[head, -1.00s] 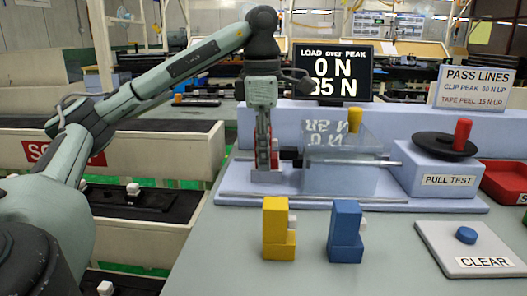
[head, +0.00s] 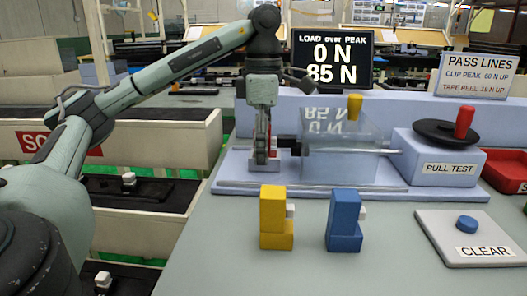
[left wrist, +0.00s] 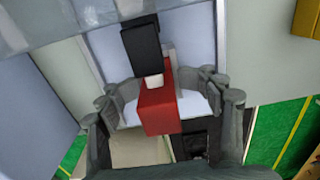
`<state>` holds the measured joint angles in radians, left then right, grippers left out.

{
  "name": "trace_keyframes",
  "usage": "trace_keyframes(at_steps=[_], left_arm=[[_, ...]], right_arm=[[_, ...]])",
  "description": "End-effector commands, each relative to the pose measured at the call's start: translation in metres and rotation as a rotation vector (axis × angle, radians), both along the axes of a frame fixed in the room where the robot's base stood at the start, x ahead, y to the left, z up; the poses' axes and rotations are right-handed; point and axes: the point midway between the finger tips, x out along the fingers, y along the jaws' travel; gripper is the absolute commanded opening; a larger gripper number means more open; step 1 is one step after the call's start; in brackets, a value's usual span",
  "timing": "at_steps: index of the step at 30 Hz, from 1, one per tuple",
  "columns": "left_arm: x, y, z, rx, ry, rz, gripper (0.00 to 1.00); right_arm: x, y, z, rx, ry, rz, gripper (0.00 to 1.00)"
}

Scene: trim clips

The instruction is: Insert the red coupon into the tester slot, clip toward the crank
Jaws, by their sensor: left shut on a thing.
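The red coupon (left wrist: 160,110) is between the fingers of my left gripper (left wrist: 172,105), which is shut on it. In the head view my left gripper (head: 263,162) points down at the left end of the tester (head: 228,178), and only a sliver of red shows there. A small white clip (left wrist: 153,82) shows at the coupon's far end, against a black part (left wrist: 140,42). Whether the coupon is seated in the slot is hidden by the fingers. The crank (head: 447,132) with its red knob is on the PULL TEST box at the right. My right gripper is out of view.
A clear guard (head: 345,165) with a yellow knob covers the tester's middle. A yellow block (head: 274,218) and a blue block (head: 344,220) stand in front. A CLEAR button pad (head: 466,238) is at front right. The display (head: 331,63) reads 0 N and 85 N.

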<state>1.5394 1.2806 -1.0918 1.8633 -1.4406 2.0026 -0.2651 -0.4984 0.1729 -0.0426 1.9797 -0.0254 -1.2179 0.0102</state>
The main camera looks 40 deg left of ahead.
Motion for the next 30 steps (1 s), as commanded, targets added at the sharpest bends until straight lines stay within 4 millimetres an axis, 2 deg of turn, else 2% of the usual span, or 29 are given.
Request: trace_keyframes(at_steps=[11, 30], left_arm=[[0.000, 0.000, 0.006, 0.001, -0.001, 0.002, 0.53], [0.001, 0.000, 0.072, 0.002, -0.007, 0.000, 0.53]], right_arm=[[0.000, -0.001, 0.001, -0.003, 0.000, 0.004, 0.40], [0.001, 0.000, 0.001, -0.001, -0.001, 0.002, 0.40]])
